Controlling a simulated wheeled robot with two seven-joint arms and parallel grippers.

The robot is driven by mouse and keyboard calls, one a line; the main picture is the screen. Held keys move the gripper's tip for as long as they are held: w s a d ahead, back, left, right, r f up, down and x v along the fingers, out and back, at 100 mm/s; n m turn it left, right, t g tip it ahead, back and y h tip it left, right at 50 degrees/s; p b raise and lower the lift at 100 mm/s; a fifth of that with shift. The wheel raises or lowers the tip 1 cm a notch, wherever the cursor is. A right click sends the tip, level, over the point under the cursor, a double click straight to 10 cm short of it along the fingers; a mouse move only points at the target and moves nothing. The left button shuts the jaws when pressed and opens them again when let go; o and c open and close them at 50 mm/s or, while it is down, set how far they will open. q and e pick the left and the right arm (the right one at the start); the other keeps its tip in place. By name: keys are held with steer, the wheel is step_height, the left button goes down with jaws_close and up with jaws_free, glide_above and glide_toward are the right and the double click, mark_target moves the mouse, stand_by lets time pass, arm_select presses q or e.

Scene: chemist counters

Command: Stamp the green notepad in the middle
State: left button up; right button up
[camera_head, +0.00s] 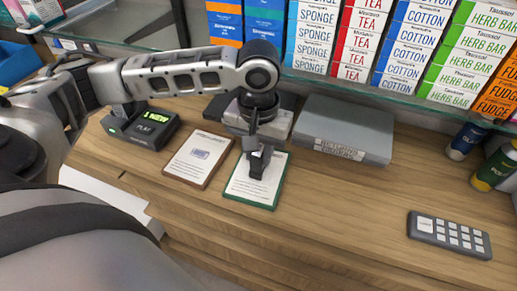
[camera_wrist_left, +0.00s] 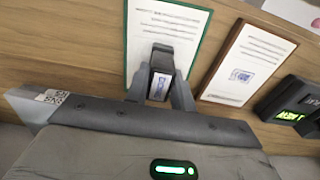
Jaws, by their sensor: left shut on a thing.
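The green notepad (camera_head: 245,193), a white printed page with a green border, lies flat on the wooden counter. It also shows in the left wrist view (camera_wrist_left: 143,27). My left gripper (camera_head: 257,163) points down over its upper middle, shut on a small dark stamp (camera_wrist_left: 160,84). The stamp is at or just above the page; I cannot tell whether it touches. The page under the stamp is hidden, and no mark shows on the visible part. My right gripper is in neither view.
A brown-edged notepad (camera_head: 198,158) with a bluish mark lies left of the green one. A card terminal (camera_head: 150,128) is farther left. A grey box (camera_head: 345,132) labelled returns stands behind right. A keypad (camera_head: 449,234) lies far right. The counter between is clear.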

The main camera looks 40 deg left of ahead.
arm_select(q)
steer(key=shift+f, duration=0.1)
steer(key=shift+r, duration=3.55)
